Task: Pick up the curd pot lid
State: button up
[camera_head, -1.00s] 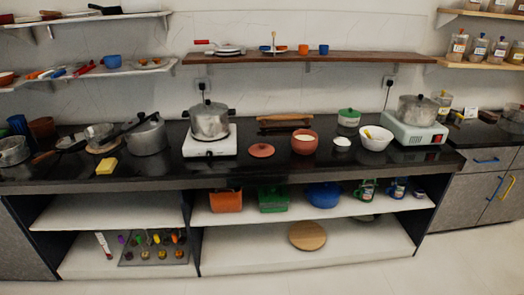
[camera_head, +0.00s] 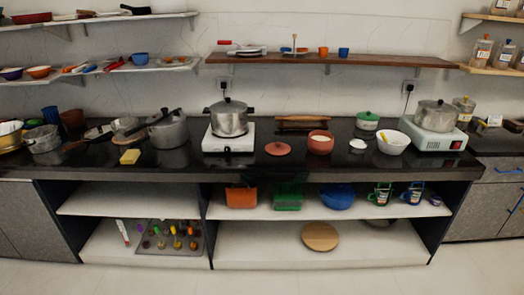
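A round terracotta lid (camera_head: 278,148) with a small knob lies flat on the black counter, near its front edge. It looks like the curd pot lid. A terracotta pot (camera_head: 320,145) with white contents, likely the curd pot, stands open just to the right of the lid. The two are close but apart. My gripper is not in view, so its state and its distance from the lid do not show.
A steel pot (camera_head: 229,118) on a white stove (camera_head: 228,139) stands left of the lid. A white bowl (camera_head: 393,141) and a small white dish (camera_head: 358,144) are to the right. A wooden rolling pin (camera_head: 303,119) lies behind. The floor in front is clear.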

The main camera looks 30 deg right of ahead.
aim_at(277, 148)
jog(key=z, duration=0.5)
jog(key=k, duration=0.2)
jog(key=u, duration=2.75)
jog(key=k, duration=0.2)
jog(key=u, duration=1.4)
jog(key=k, duration=1.65)
